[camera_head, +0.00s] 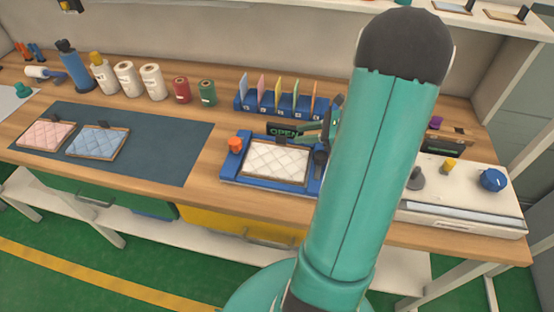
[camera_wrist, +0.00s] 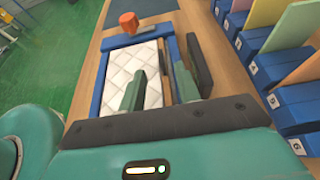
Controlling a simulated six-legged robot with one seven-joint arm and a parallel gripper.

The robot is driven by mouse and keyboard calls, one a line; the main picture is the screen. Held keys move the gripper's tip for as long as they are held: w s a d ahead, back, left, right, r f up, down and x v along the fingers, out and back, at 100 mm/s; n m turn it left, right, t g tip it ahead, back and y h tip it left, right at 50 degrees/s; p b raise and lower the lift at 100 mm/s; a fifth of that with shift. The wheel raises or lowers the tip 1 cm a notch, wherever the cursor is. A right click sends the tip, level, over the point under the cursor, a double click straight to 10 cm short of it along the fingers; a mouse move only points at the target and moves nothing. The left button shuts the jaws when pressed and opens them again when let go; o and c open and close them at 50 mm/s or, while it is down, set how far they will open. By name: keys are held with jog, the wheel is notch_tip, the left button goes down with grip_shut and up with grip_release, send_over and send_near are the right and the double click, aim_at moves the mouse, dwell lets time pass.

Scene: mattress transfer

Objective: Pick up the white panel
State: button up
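The white panel (camera_head: 275,162) is a quilted white pad in a thin wooden frame. It lies flat in a blue fixture (camera_head: 232,168) with an orange knob (camera_head: 235,144) at its back left corner. The panel also shows in the wrist view (camera_wrist: 128,65), partly hidden by a finger. My gripper (camera_wrist: 160,84) is open and empty, its fingers apart. In the wrist view one finger overlaps the panel and the other is beyond its edge. In the head view my gripper (camera_head: 325,135) is at the panel's back right, partly hidden by my arm. I cannot tell whether it touches the panel.
A dark "OPEN" display (camera_head: 284,129) stands just behind the fixture. A blue rack (camera_head: 290,110) with several coloured cards is behind it. A pink panel (camera_head: 46,134) and a blue panel (camera_head: 97,141) lie on a dark mat (camera_head: 165,150). A white machine (camera_head: 455,195) stands right.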

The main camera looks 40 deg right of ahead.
aim_at(282, 136)
jog(key=x, duration=0.5)
jog(key=shift+w, duration=0.1)
grip_shut()
